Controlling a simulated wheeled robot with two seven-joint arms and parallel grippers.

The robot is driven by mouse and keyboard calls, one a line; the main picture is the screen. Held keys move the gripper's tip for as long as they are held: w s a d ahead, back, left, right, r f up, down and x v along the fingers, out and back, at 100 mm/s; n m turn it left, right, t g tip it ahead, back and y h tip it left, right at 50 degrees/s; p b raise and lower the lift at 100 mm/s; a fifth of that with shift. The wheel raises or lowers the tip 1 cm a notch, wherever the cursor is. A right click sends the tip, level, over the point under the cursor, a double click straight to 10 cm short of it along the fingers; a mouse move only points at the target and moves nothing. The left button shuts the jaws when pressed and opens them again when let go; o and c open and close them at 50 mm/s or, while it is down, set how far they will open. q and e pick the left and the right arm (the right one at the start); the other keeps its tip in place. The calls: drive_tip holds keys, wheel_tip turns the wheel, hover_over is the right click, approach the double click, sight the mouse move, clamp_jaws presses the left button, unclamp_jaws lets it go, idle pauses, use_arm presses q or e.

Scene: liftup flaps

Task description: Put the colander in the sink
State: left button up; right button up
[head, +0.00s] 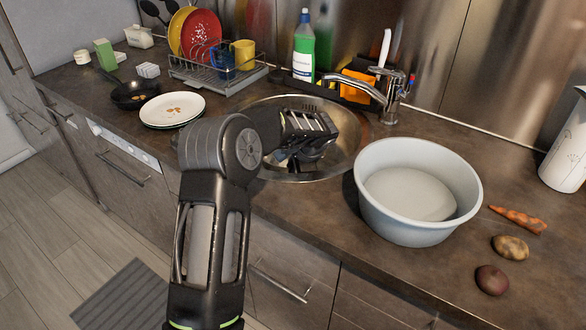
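The sink (345,115) is a round metal basin set in the brown counter, below the tap. My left gripper (296,157) is over the sink and hides part of its bowl. Its dark fingers overlap in view, so I cannot tell whether they are open or shut. A wide light grey-blue tub (409,225) stands upright on the counter just right of the sink, apart from the gripper. It looks empty, and no holes show in it. It is the only large bowl in view, and I cannot tell if it is the colander. My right gripper is out of view.
The tap (389,95) stands behind the sink. A green bottle (303,48) and a dish rack (215,80) are behind and left. Plates (173,107) and a pan (135,93) lie left.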

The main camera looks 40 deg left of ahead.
use_arm(q)
drive_tip(key=o, duration=0.3)
drive_tip(key=shift+r, duration=0.45)
drive_tip(key=v, duration=1.1)
drive_tip(key=shift+d+r, duration=0.2)
drive_tip(key=shift+r, duration=0.1)
